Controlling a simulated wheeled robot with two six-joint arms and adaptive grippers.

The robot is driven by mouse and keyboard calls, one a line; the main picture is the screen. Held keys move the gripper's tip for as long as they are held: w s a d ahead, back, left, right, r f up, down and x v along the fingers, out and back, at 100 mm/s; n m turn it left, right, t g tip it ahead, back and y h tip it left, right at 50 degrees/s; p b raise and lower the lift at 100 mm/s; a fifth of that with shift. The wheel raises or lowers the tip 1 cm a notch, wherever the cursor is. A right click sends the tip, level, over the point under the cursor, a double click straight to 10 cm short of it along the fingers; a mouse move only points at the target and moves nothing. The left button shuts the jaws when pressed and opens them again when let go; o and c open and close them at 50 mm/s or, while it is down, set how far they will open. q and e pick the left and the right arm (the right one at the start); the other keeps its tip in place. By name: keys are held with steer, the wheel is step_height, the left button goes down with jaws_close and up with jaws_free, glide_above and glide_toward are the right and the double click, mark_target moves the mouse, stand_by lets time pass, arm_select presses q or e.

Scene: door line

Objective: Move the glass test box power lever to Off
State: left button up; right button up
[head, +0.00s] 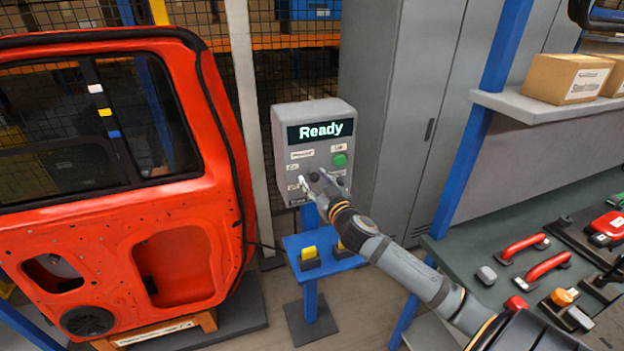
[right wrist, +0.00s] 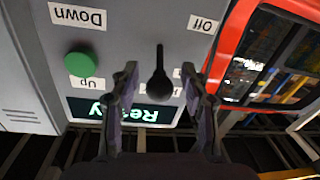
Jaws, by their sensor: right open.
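The glass test box (head: 285,130) is a grey box on a blue stand, its screen reading "Ready". The black power lever (right wrist: 158,84) shows in the right wrist view, which is upside down. Its round knob points toward the screen side, away from the "Off" label (right wrist: 203,24). My right gripper (head: 319,181) is in front of the lower panel and mostly covers the lever in the head view. In the right wrist view its open fingers (right wrist: 159,74) are on either side of the lever, with gaps visible. My left gripper is not in view.
A green button (head: 339,159) is on the panel's right side. A red car door (head: 120,235) stands close on the left. A blue shelf (head: 290,242) with yellow-and-black parts is below the box. A workbench (head: 480,245) with red-handled items is at right.

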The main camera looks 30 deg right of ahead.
steer(key=shift+w+d+r, duration=0.2)
steer(key=shift+w, duration=0.35)
steer(key=shift+w+a+f, duration=0.1)
steer(key=shift+w+f, duration=0.1)
steer(key=shift+w, duration=0.3)
steer(key=shift+c, duration=0.3)
jaws_close()
